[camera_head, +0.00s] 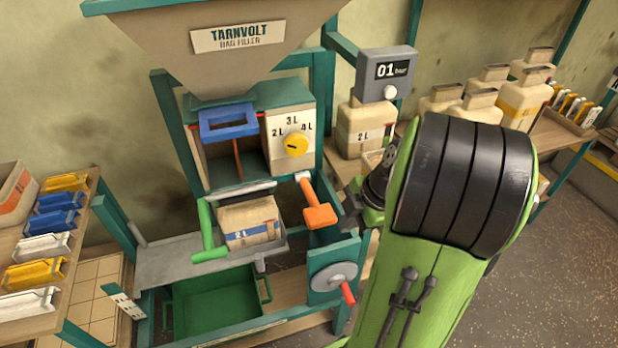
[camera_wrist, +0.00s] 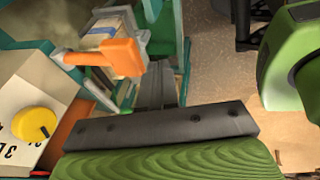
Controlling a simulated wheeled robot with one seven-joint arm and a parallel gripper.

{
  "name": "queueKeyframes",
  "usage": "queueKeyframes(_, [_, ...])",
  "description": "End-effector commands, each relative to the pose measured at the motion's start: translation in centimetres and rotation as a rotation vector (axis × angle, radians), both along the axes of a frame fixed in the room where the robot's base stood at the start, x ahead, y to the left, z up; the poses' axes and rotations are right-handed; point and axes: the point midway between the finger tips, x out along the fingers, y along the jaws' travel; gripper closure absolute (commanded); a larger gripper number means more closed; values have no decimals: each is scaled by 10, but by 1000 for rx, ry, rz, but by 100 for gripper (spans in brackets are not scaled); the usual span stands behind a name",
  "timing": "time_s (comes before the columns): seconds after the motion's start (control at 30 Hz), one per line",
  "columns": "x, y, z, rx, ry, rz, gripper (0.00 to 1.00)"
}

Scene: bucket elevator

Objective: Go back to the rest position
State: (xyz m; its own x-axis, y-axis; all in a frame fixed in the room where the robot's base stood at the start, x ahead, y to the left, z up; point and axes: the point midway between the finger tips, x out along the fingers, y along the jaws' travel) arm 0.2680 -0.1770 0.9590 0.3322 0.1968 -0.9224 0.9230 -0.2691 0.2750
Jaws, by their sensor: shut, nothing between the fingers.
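My gripper (camera_wrist: 165,72) shows in the wrist view with its dark fingers shut together and nothing between them. In the head view my gripper (camera_head: 350,203) is partly hidden by my green arm, just right of the orange lever (camera_head: 318,214) of the bag filler. The orange lever also shows in the wrist view (camera_wrist: 105,55), left of the fingers and apart from them as far as I can tell. The yellow dial (camera_head: 296,145) sits on the filler's front; in the wrist view the dial (camera_wrist: 34,124) is at the lower left.
A 2 L bag (camera_head: 250,222) sits on the filler's tray beside a green handle (camera_head: 207,230). A green crate (camera_head: 215,302) stands below. A crank wheel (camera_head: 333,278) is below the lever. A side shelf (camera_head: 75,210) holds coloured clips. Floor is clear at right.

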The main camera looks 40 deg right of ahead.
Motion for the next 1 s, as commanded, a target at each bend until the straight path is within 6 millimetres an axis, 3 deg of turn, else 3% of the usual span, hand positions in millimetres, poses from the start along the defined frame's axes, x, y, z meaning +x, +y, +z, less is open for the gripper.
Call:
queueKeyframes(0.17, [0, 0, 0, 0, 0, -1, 100])
queueKeyframes(0.27, [3, 15, 16, 2, 15, -48, 100])
queueKeyframes(0.37, [4, 54, 53, 15, 51, -206, 100])
queueKeyframes(0.47, [-8, 99, 93, 45, 72, -445, 100])
queueKeyframes(0.6, [-40, 148, 136, 138, 51, -798, 100])
queueKeyframes(0.7, [-64, 167, 155, 236, 23, -1018, 100])
queueKeyframes(0.83, [-83, 176, 165, 339, 4, -1194, 100])
queueKeyframes(1.0, [-88, 177, 165, 368, 3, -1245, 100])
